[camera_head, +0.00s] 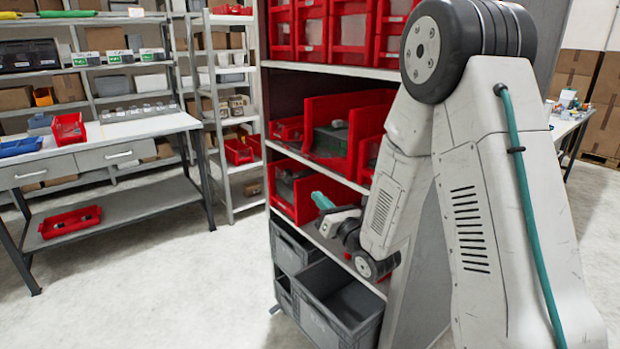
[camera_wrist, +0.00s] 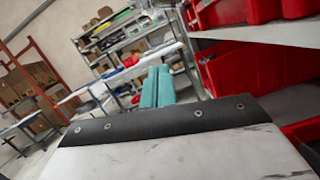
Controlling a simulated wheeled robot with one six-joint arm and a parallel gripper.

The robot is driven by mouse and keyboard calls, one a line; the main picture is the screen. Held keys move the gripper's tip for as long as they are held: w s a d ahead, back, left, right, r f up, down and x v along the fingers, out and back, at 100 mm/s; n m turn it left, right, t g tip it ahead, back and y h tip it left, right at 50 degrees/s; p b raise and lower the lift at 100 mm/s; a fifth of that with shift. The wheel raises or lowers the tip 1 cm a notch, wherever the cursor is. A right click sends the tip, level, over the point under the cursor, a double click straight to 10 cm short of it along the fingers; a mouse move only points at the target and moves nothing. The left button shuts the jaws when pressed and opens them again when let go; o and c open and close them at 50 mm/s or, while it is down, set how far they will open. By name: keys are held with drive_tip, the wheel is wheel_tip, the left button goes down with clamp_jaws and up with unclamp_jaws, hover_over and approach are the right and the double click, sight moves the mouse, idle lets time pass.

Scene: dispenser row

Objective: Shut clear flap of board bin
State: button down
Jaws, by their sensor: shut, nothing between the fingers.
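My gripper (camera_head: 322,200) is shut and empty, its teal fingers together in front of the lower bin shelf at the left side of the rack. The closed teal fingers also show in the wrist view (camera_wrist: 157,86), pointing away from the rack. A large red bin (camera_head: 345,103) on the middle shelf holds dark greenish flat pieces (camera_head: 330,140) and a small grey item. A faint see-through panel seems to lie low at its front, but I cannot tell its angle. I cannot tell for sure which bin holds boards. My arm covers the right part of the shelves.
Red bins with clear fronts (camera_head: 349,28) line the shelf above. A smaller red bin (camera_head: 282,198) stands on the lower shelf, close to my gripper. Grey crates (camera_head: 318,322) sit below. A workbench (camera_head: 110,135) stands at the left, with open floor between.

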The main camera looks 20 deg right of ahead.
sight(312, 152)
drive_tip(key=w+a+r, duration=0.1)
drive_tip(key=w+r, duration=0.5)
drive_tip(key=w, duration=0.3)
drive_tip(key=shift+a, duration=0.35)
drive_tip(key=shift+w+r, duration=0.1)
drive_tip(key=shift+r, duration=0.1)
